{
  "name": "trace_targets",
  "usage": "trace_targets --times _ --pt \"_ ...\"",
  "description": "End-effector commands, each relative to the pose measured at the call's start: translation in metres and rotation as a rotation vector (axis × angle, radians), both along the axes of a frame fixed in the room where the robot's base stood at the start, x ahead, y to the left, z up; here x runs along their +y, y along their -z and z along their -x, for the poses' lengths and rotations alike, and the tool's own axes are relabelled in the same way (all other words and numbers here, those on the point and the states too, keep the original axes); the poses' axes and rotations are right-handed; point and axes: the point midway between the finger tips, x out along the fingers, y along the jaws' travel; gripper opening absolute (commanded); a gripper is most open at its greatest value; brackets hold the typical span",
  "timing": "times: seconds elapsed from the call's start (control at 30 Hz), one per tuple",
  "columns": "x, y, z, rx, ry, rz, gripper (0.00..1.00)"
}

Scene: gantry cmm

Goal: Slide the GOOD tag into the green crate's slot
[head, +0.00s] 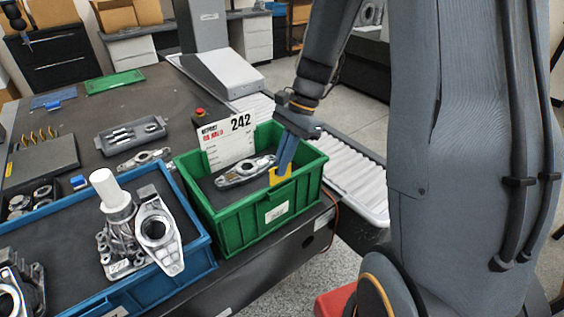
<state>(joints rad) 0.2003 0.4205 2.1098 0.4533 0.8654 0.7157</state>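The green crate (236,231) stands on the dark bench, with a silver cast part (245,172) lying inside. A white card (227,143) printed "242" with red text stands upright at the crate's back left. A small white label (276,212) is on the crate's front wall. My gripper (282,174) points down over the crate's right side, right of the cast part. A yellow piece shows at the ends of its blue fingers; I cannot tell whether it is a fingertip or a held thing. I cannot make out a tag reading GOOD.
A blue crate (205,255) with castings and a white cylinder stands close left. A grey tray (131,134) with metal pins and another cast part (143,159) lie behind. A roller conveyor (352,177) runs to the right.

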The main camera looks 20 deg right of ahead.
Motion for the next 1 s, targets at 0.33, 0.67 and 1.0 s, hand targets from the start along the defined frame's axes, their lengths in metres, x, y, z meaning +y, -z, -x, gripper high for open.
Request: trace_targets --times 0.33,0.67,1.0 --pt "0.0000 0.0010 0.0000 0.000 0.000 0.000 0.00" --pt "-0.0001 0.0027 0.0003 0.001 0.001 0.000 0.00" --pt "-0.0001 0.0051 -0.0001 0.000 0.000 0.001 0.00"
